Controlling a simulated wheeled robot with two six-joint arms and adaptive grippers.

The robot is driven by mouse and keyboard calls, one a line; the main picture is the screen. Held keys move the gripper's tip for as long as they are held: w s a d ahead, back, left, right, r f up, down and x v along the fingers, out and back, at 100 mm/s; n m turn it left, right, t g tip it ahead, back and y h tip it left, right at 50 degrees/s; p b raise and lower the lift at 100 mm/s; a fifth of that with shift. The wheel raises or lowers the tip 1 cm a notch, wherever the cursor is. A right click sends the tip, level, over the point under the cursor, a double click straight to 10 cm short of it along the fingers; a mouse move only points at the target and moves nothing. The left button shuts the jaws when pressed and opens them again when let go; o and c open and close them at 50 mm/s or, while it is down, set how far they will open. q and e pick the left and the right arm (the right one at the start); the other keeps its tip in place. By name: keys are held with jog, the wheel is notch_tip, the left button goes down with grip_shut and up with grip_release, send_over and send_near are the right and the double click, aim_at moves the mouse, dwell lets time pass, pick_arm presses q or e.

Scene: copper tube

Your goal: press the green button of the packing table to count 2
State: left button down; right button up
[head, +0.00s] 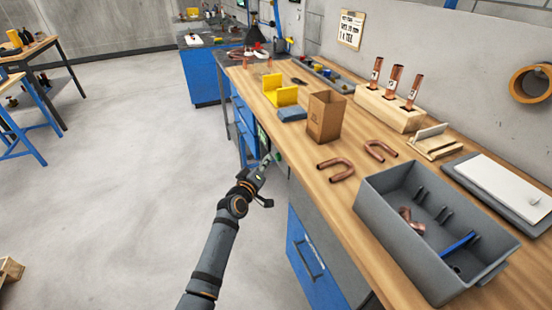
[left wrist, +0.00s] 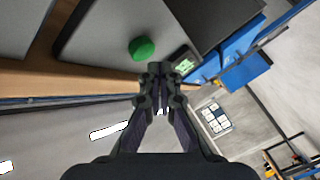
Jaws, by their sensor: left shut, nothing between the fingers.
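The green button (left wrist: 141,48) is a round dome on a grey panel of the packing table (head: 352,228), in the left wrist view. A small lit green display (left wrist: 185,66) sits beside it; I cannot read its count. My left gripper (head: 268,162) is at the front side of the table, low beside the tabletop edge. In the left wrist view its closed, empty fingertips (left wrist: 160,70) appear just below and to the right of the button. I cannot tell whether they touch the panel. My right gripper is not in view.
On the tabletop are a grey bin (head: 378,203), copper U-bends (head: 337,169), a cardboard box (head: 325,117), a yellow holder (head: 284,92) and a wooden block (head: 392,110) with upright copper tubes. Blue drawers (head: 308,255) are below.

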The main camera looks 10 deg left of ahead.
pick_arm(q)
jog(key=s+a, duration=0.2)
jog(key=a, duration=0.2)
jog(key=shift+s+a, duration=0.1)
jog(key=shift+s, duration=0.3)
dwell(0.6)
jog(key=s+a+f+m+g+y+p, duration=0.1)
jog(key=s+f+g+p, duration=0.15)
jog(key=s+f, duration=0.55)
jog(key=s+a+f+m+g+y+p, duration=0.1)
jog(key=s+a+f+g+p, duration=0.2)
jog(key=f, duration=0.8)
jog(key=s+f+m+g+y+p, duration=0.1)
jog(key=s+f+g, duration=0.1)
jog(key=s+f, duration=0.6)
jog(key=s+a+f+m+g+p, duration=0.1)
jog(key=s+f, duration=0.4)
jog(key=s, duration=0.7)
jog(key=s+a+f+m+g+p, duration=0.1)
jog(key=s+f+g, duration=0.3)
jog(key=s, duration=0.8)
jog(key=s+a+f+m+g+p, duration=0.1)
jog(key=s+f, duration=0.5)
jog(key=s, duration=0.6)
jog(key=shift+s+f+m+g+y+p, duration=0.2)
jog(key=shift+f+m+g+y+p, duration=0.2)
jog(key=shift+m+g+p, duration=0.55)
